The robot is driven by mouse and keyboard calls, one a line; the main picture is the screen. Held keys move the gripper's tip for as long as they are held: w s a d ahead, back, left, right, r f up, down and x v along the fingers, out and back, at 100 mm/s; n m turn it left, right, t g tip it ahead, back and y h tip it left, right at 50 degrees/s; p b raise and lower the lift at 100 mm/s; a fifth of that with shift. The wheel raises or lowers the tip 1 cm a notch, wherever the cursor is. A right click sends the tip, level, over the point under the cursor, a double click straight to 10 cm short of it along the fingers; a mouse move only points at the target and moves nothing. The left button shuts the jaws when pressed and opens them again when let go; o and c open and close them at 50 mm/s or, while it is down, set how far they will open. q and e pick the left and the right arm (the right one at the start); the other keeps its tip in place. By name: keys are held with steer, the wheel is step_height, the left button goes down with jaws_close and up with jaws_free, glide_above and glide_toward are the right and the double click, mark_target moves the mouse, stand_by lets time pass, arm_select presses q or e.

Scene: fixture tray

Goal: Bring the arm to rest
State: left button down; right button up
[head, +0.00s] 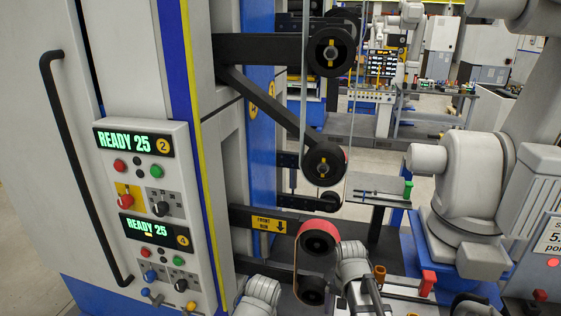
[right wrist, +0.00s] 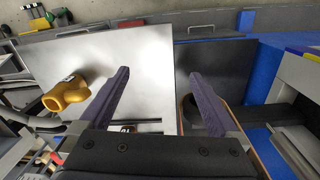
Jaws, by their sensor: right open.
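My right gripper (right wrist: 160,73) is open, with its two dark purple fingers spread apart and nothing between them. A yellow-orange pipe fitting (right wrist: 66,93) lies on a grey metal plate (right wrist: 140,50), to the left of the fingers in the right wrist view and apart from them. In the head view, part of my right arm shows at the bottom centre, in front of the belt machine, but its fingers cannot be made out. A grey link of my left arm shows at the bottom, left of it; the left gripper is not seen.
A belt machine with black rollers (head: 331,50) and a red-brown belt (head: 318,238) stands close to my right arm. Its control panel (head: 145,170) reads READY 25. A red block (head: 427,283) and a large grey robot arm (head: 465,190) are at the right.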

steer(key=s+a+n, duration=0.9)
steer(key=s+a, duration=0.2)
steer(key=shift+a+h, duration=0.35)
steer(key=shift+h, duration=0.05)
steer(key=shift+r, duration=0.1)
stand_by(0.8)
